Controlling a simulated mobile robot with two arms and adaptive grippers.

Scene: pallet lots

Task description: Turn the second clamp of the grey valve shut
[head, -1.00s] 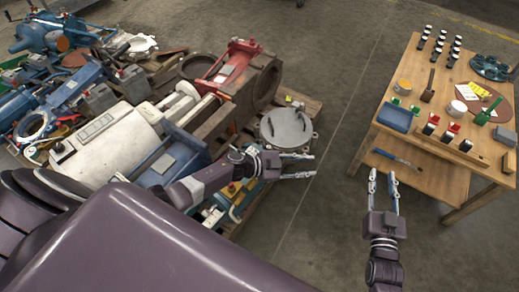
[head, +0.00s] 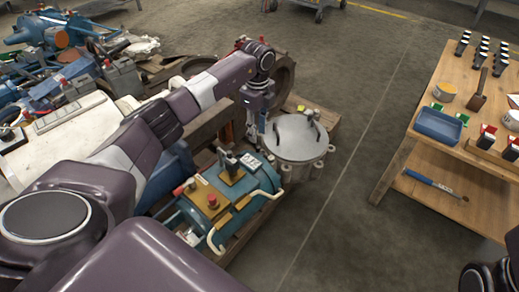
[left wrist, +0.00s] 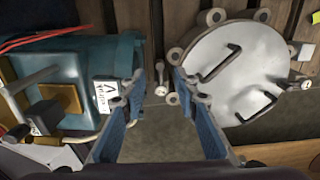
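The grey valve (head: 295,137) is a round, flat-topped body with two dark bent handles on its lid. It stands at the right end of the cluttered pallet and also shows in the left wrist view (left wrist: 235,75). Small pale bolt-like clamps sit at its rim, one on the left (left wrist: 161,90) and one on the right (left wrist: 305,84); I cannot tell which is the second. My left gripper (head: 257,138) points down beside the valve's left edge. In the left wrist view its blue fingers (left wrist: 159,84) are apart, with the left clamp between their tips, no contact clear.
A teal machine (head: 240,212) with a red button stands close left of the valve. A wooden table (head: 425,172) with a blue tray (head: 438,126) is at the right. Bare floor (head: 335,215) lies between the pallet and the table.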

